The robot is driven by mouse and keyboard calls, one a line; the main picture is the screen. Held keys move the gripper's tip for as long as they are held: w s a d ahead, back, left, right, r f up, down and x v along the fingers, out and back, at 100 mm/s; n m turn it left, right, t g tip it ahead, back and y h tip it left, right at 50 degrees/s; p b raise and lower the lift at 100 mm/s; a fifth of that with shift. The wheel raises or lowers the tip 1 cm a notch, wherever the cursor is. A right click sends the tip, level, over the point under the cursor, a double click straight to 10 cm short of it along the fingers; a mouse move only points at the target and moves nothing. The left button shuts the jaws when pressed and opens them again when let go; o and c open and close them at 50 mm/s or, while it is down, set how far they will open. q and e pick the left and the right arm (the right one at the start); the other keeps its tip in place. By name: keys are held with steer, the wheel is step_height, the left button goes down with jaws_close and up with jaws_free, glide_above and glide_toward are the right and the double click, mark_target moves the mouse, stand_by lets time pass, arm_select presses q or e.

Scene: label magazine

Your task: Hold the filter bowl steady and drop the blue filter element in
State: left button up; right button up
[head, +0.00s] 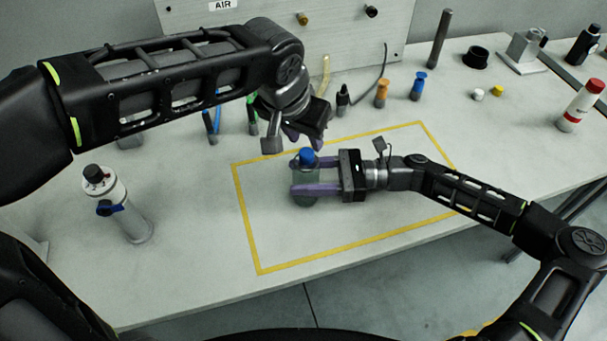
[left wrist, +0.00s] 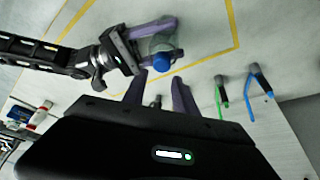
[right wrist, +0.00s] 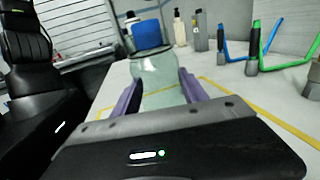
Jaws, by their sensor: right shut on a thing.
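The clear filter bowl (head: 305,199) stands inside the yellow outline on the bench. My right gripper (head: 316,189) is shut on the bowl from the right, one finger on each side, as the right wrist view (right wrist: 157,88) also shows. The blue filter element (head: 307,157) is at the bowl's mouth, its top sticking up above the rim in the right wrist view (right wrist: 146,35). How deep it sits I cannot tell. My left gripper (head: 303,138) is just above; its fingers are apart and empty in the left wrist view (left wrist: 159,80), with the blue element just beyond the tips.
A white and grey filter unit (head: 118,205) stands at the left. An orange-topped piece (head: 382,92) and a blue-topped piece (head: 418,84) stand behind the outline. A red and white bottle (head: 581,105) is at the right. The outlined area (head: 400,200) is otherwise mostly free.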

arm_select(q)
steer(key=o, duration=0.3)
steer(key=shift+r, duration=0.1)
steer(key=v, duration=1.2)
stand_by(0.3)
arm_select(e)
steer(key=o, duration=1.5)
steer(key=shift+o, duration=0.2)
steer(key=d, duration=1.2)
steer(key=shift+w, duration=0.3)
